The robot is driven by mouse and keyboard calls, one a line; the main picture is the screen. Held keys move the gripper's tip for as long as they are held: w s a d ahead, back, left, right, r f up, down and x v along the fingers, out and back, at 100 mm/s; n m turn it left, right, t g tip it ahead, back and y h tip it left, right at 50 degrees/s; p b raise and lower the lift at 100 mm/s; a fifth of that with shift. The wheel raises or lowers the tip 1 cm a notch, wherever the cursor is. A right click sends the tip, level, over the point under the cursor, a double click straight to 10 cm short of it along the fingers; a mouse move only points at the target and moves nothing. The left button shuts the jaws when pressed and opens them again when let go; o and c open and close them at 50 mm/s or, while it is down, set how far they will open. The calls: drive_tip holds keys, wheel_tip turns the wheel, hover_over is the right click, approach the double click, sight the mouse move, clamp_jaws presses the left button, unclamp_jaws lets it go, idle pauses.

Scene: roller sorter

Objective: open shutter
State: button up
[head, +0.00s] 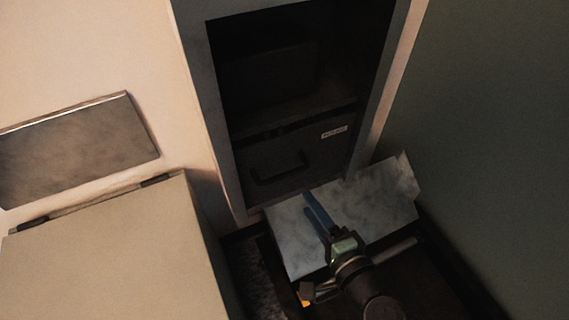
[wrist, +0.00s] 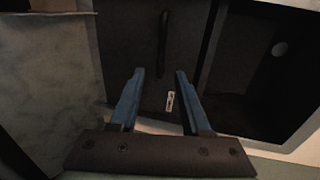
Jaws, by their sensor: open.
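The shutter (head: 300,155) is a dark panel low in a grey-framed opening. It carries a dark bar handle (head: 281,169) and a small pale label (head: 334,132). Above it the opening is dark. In the wrist view the shutter (wrist: 140,48) is ahead, with its handle (wrist: 163,35) upright and the label (wrist: 171,102) seen between my fingers. My gripper (head: 314,210) has blue fingers and is below the shutter, apart from the handle. It also shows in the wrist view (wrist: 160,76), open, with nothing between its fingers.
A grey marbled slab (head: 390,200) lies beneath my gripper at the foot of the frame (head: 205,90). A beige box (head: 110,255) stands at lower left, below a grey wall panel (head: 75,150). A dark green wall (head: 490,130) closes the right side.

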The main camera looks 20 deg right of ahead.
sight(288, 173)
drive_tip(key=b+x, duration=0.1)
drive_tip(key=x, duration=1)
drive_tip(key=shift+w, duration=0.25)
clamp_jaws()
idle(0.9)
